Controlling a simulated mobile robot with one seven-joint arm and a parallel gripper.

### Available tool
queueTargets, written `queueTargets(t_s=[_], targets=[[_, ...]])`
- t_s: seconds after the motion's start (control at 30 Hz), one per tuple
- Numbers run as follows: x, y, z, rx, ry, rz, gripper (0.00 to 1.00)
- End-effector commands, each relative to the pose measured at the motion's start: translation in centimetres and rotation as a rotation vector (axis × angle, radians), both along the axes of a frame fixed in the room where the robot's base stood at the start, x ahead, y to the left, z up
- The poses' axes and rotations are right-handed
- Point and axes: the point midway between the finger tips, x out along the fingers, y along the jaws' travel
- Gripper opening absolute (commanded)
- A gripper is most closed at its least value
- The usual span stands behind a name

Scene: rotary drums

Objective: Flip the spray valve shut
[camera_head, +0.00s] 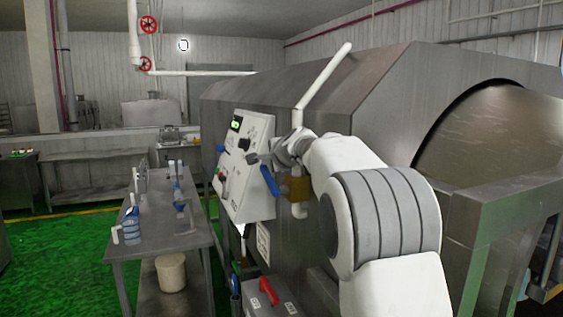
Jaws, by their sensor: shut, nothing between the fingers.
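The spray valve has a brass-coloured body (299,189) on a white vertical pipe beside the control panel. A blue lever (269,181) sits left of the brass body and slants down to the right. My gripper (268,158) is shut and empty. It is just above the blue lever, in front of the panel's right side. I cannot tell whether it touches the lever. My wrist and arm hide part of the pipe and the area right of the valve.
The control panel (240,190) has a green display and knobs. The large steel drum housing (385,90) fills the right. A steel table (150,240) with blue-and-white items stands left. A red-handled box (270,300) lies below. Green floor is open at far left.

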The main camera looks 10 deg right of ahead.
Motion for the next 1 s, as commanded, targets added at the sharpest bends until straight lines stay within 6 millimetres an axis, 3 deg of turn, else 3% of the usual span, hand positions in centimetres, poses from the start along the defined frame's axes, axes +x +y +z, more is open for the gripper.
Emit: queueTargets(t_s=[0.4,1.0], targets=[[0.8,0.2,-0.7,-0.048,0.231,0.001,0.00],[-0.3,0.0,-1.6,-0.045,0.228,0.001,0.00]])
